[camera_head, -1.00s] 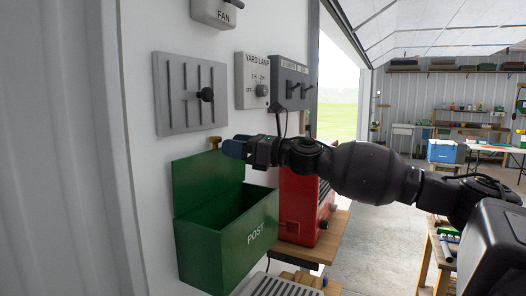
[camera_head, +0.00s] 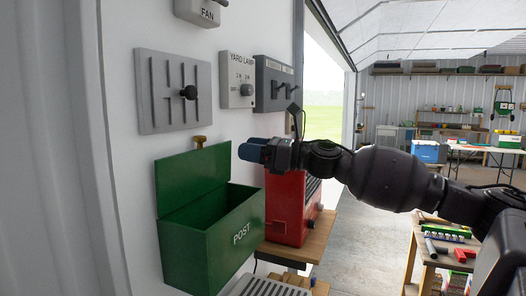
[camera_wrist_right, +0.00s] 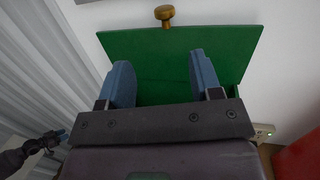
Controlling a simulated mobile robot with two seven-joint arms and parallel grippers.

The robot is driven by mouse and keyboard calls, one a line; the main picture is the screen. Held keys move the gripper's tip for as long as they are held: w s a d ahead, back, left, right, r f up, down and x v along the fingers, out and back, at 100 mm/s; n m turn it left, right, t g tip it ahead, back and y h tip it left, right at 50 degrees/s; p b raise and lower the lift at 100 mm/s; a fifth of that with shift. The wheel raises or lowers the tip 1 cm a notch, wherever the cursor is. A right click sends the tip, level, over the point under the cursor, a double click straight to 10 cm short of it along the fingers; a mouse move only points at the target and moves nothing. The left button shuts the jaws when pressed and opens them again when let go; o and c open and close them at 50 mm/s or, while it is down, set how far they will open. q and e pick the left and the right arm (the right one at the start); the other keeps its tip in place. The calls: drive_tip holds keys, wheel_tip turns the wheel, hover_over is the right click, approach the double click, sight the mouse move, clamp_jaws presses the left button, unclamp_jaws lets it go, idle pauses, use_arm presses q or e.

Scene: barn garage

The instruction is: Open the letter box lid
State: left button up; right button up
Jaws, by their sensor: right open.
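The green letter box (camera_head: 212,245), marked POST, is fixed to the white wall. Its lid (camera_head: 195,180) stands raised against the wall and the box is open at the top. A brass knob (camera_head: 199,141) sits at the lid's top edge; it also shows in the right wrist view (camera_wrist_right: 164,14). My right gripper (camera_head: 250,150) is just right of the lid, apart from it in the head view. In the right wrist view its blue fingers (camera_wrist_right: 161,72) are spread and empty, facing the lid. A dark arm with a blue tip, seemingly my left gripper (camera_wrist_right: 60,133), shows small at lower left.
A grey lever plate (camera_head: 174,91), a yard lamp switch (camera_head: 238,82) and a dark switch box (camera_head: 275,85) are on the wall above. A red box (camera_head: 287,212) stands on a wooden bench right of the letter box.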

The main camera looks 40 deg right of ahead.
drive_tip(key=shift+v, duration=1.25)
